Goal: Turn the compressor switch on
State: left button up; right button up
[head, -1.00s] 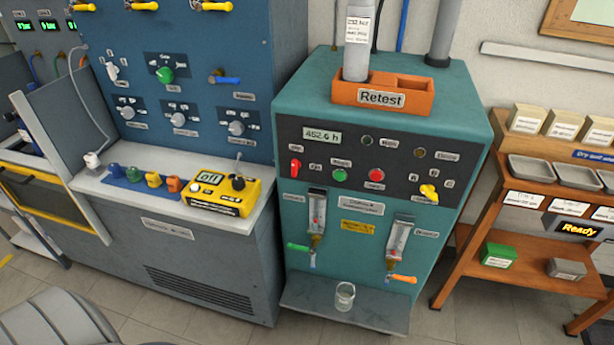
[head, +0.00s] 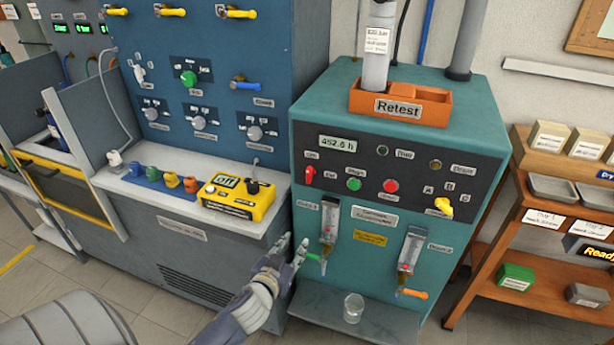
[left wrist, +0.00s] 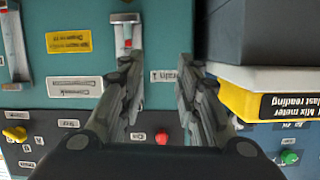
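The teal compressor cabinet (head: 300,215) stands at centre right in the head view. Its red switch (head: 310,174) sits at the left of the dark panel, between the On and Off labels. The switch also shows in the left wrist view (left wrist: 161,138), which is upside down, between the fingers' lines and close to the gripper body. My left gripper (head: 292,243) is open and empty, in front of the cabinet's lower left edge, below the switch and apart from it. Its two fingers stand wide apart in the left wrist view (left wrist: 160,85). My right gripper is not in view.
A green start button (head: 354,184), a red stop button (head: 391,186) and a yellow selector (head: 442,206) share the panel. A green-handled valve (head: 315,257) is near my left gripper. A glass (head: 353,308) stands on the lower shelf. The bench with a yellow meter (head: 240,200) is to the left.

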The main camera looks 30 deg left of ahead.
aim_at(308, 174)
pick_arm(q)
notch_tip(308, 174, up, 16)
jog(key=t+y, duration=0.1)
jog(key=t, duration=0.2)
jog(key=shift+n, duration=0.4)
jog(key=p+x, duration=0.1)
jog(key=x, duration=1)
jog(key=shift+p, duration=0.35)
grip_shut()
